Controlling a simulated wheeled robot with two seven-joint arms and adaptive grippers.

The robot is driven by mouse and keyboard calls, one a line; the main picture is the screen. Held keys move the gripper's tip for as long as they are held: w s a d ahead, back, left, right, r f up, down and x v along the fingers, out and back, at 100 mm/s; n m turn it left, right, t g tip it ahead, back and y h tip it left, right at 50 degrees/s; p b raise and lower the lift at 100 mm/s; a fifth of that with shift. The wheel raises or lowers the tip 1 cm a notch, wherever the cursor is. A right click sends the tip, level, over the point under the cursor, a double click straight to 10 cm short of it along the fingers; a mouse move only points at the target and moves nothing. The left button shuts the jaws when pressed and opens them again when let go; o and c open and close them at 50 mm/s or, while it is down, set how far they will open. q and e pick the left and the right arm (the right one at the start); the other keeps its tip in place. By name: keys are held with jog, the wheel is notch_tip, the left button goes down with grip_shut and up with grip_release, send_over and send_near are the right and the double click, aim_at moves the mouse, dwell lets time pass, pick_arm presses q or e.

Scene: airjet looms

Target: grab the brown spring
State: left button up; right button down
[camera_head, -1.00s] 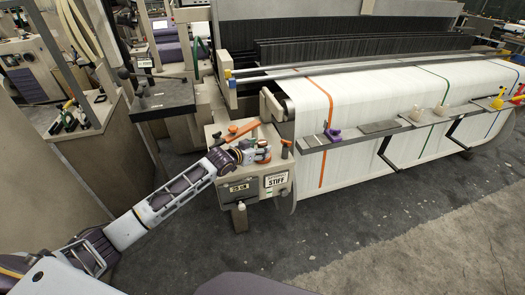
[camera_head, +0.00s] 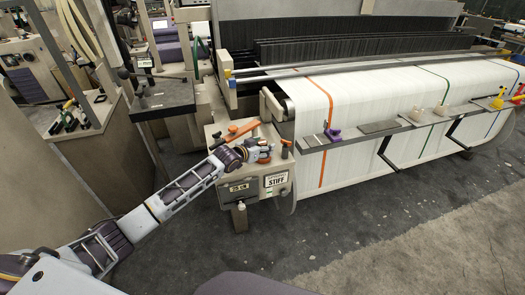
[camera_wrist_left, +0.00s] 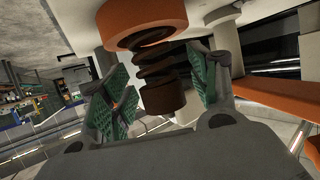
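In the left wrist view the brown spring (camera_wrist_left: 160,75) shows as dark brown coils with a brown cylindrical end, below a wide orange-brown ring (camera_wrist_left: 143,20). My left gripper (camera_wrist_left: 162,88) is open, with its green-padded fingers on either side of the spring. In the head view my left gripper (camera_head: 262,152) is over the small control box (camera_head: 240,185) at the loom's left end. The spring is too small to make out there. My right gripper is not in view.
An orange bar (camera_head: 241,130) lies on the control box, and a dark knob (camera_head: 285,145) stands at its right. The loom's white cloth (camera_head: 400,95) and a narrow metal shelf (camera_head: 380,130) with a purple tool (camera_head: 332,134) extend to the right. The floor in front is clear.

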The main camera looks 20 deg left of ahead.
pick_arm(q)
jog(key=c, duration=1)
jog(key=shift+c, duration=0.6)
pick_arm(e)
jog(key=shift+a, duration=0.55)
pick_arm(q)
notch_tip(320, 180, up, 9)
jog(key=shift+f, duration=0.2)
jog(key=shift+r, duration=0.7)
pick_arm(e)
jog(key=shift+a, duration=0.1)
